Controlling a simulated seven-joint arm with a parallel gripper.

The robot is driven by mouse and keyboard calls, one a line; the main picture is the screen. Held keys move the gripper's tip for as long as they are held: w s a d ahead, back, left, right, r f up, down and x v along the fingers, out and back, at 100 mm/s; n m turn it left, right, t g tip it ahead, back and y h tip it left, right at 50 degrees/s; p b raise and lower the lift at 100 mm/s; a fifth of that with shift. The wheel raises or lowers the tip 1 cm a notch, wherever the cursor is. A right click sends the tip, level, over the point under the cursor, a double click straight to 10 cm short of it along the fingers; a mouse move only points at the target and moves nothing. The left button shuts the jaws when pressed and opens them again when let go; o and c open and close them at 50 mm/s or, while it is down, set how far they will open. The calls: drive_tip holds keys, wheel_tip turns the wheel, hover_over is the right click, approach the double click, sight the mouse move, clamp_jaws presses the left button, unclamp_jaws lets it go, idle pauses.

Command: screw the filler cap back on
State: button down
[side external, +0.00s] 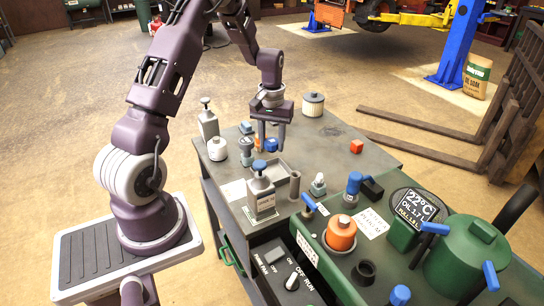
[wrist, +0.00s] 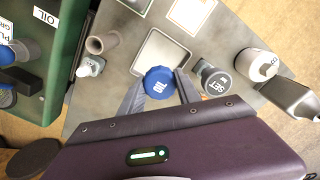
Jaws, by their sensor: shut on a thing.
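A round blue cap marked OIL (wrist: 160,82) is held between the fingertips of my gripper (wrist: 161,90). In the side external view the cap (side external: 271,145) shows low between the fingers of my gripper (side external: 272,137), over the grey bench beyond the shallow tray (side external: 284,172). I cannot tell how high it is above the bench. The green machine (side external: 462,262) stands at the right, well away from my gripper. A dark open round neck (side external: 364,271) stands on its near side, beside an orange-red canister (side external: 341,233). I cannot tell whether this neck is the filler opening.
Near my gripper stand a grey SET knob (wrist: 216,80), a white jar (wrist: 257,65) and a grey bottle (wrist: 290,100). A blue-topped can (side external: 261,189) and an upright grey tube (side external: 294,185) stand near the tray.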

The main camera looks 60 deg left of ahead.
sight(272, 141)
wheel_tip(272, 141, up, 9)
drive_tip(key=shift+w+r, duration=0.1)
drive_tip(key=shift+r, duration=0.1)
drive_tip(key=w+d+m, duration=0.2)
drive_tip(key=d+m, duration=0.1)
drive_tip(key=d, duration=0.9)
drive_tip(key=w+d+m, duration=0.3)
drive_tip(key=d+m, duration=0.1)
drive_tip(key=d, duration=0.8)
drive_tip(key=s+d+m, duration=0.3)
drive_tip(key=d, duration=0.6)
drive_tip(key=s+d+m, duration=0.2)
drive_tip(key=s+d, duration=0.1)
drive_tip(key=d, duration=0.6)
drive_tip(key=shift+a+f, duration=0.2)
drive_tip(key=shift+f, duration=5.25)
drive_tip(key=shift+f, duration=0.1)
drive_tip(key=shift+f, duration=0.35)
drive_tip(key=shift+r, duration=0.1)
